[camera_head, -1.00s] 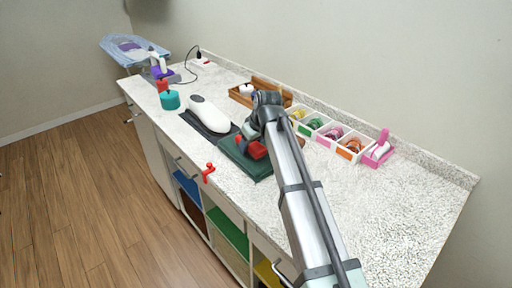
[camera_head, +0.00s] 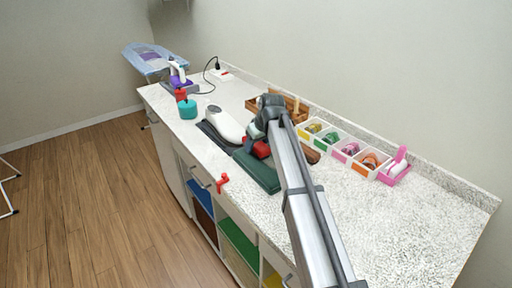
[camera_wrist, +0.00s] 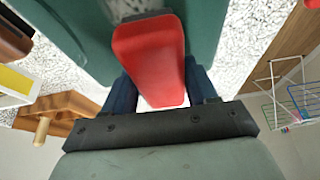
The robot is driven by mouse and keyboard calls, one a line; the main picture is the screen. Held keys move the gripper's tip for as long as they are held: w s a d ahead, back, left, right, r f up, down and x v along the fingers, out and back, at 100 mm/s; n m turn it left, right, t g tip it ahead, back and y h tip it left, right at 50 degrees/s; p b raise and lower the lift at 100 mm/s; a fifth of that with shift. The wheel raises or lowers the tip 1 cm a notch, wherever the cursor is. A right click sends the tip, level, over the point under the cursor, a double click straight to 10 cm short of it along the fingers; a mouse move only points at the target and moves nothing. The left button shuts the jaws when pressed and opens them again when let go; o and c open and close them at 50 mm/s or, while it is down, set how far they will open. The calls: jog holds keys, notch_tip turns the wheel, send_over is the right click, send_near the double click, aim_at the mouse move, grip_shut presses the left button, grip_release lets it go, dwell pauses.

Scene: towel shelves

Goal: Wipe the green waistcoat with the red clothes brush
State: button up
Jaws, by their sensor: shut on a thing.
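The green waistcoat (camera_head: 262,177) lies folded flat on the speckled white counter in the head view. It also fills the top of the wrist view (camera_wrist: 206,28). The red clothes brush (camera_head: 260,149) is at the waistcoat's back edge, partly hidden by my arm. In the wrist view the brush (camera_wrist: 148,50) sits between the two dark blue fingers. My gripper (camera_wrist: 160,92) is shut on it, above the waistcoat. A mottled grey patch shows just beyond the brush; I cannot tell whether it is bristles or dust. Contact between brush and cloth is hidden.
A white iron-like object (camera_head: 225,124) on a dark mat lies left of the waistcoat. A red hook-like piece (camera_head: 222,182) is at the front edge. White compartments (camera_head: 330,140) and a pink holder (camera_head: 396,170) line the back. The counter's right part is clear.

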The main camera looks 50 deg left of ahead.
jog(key=shift+d, duration=0.85)
jog(key=shift+s+d, duration=0.2)
jog(key=shift+d, duration=5.45)
jog(key=shift+w+a, duration=0.15)
jog(key=shift+a, duration=3.25)
jog(key=shift+w+a, duration=0.1)
jog(key=shift+a, duration=3.25)
jog(key=r, duration=0.2)
jog(key=shift+d+r, duration=0.2)
jog(key=shift+r, duration=2.85)
